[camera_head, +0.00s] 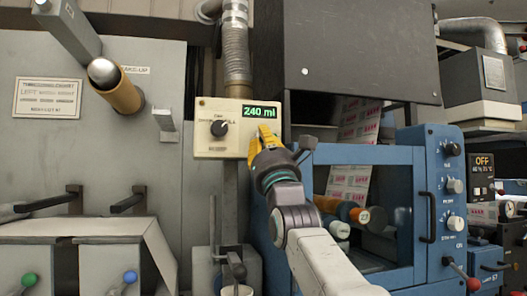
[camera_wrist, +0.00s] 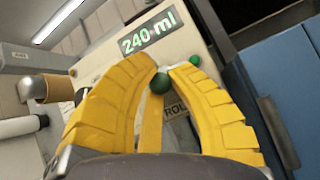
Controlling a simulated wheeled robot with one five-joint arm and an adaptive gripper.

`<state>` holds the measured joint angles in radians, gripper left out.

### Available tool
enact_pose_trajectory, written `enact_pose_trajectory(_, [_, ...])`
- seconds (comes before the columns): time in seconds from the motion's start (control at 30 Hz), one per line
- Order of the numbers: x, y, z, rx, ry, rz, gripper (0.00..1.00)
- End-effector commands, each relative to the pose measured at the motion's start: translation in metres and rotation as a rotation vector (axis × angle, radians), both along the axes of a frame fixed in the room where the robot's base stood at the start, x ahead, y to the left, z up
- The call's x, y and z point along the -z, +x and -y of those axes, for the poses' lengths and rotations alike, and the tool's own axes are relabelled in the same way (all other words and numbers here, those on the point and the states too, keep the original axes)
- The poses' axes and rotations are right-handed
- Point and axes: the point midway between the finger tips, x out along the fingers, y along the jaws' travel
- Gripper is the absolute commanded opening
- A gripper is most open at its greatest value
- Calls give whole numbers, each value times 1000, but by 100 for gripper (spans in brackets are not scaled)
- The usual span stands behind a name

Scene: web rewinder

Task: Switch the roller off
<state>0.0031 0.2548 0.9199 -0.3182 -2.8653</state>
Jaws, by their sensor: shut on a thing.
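My gripper (camera_head: 263,132) is at the panel's right side, under the display, and hides what is there. Another green part (camera_wrist: 194,61) shows beyond the right finger. Which way the switch is set cannot be seen.
A black rotary knob (camera_head: 219,128) is on the panel's left. A blue machine frame (camera_head: 427,200) with knobs stands close to the right of my arm. A dark cover (camera_head: 345,55) juts out above. A bracket (camera_head: 167,124) sticks out left of the panel.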

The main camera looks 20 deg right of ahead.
Motion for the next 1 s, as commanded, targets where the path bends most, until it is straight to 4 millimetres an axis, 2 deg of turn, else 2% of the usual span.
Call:
enact_pose_trajectory(0.03, [6,2,1,2,0,20,0])
enact_pose_trajectory(0.3, [6,3,1,1,-1,105,0])
enact_pose_trajectory(0.83, [4,2,1,2,0,125,0])
enact_pose_trajectory(0.87, [4,2,1,2,0,125,18])
enact_pose_trajectory(1.0, [4,2,1,1,-1,126,30])
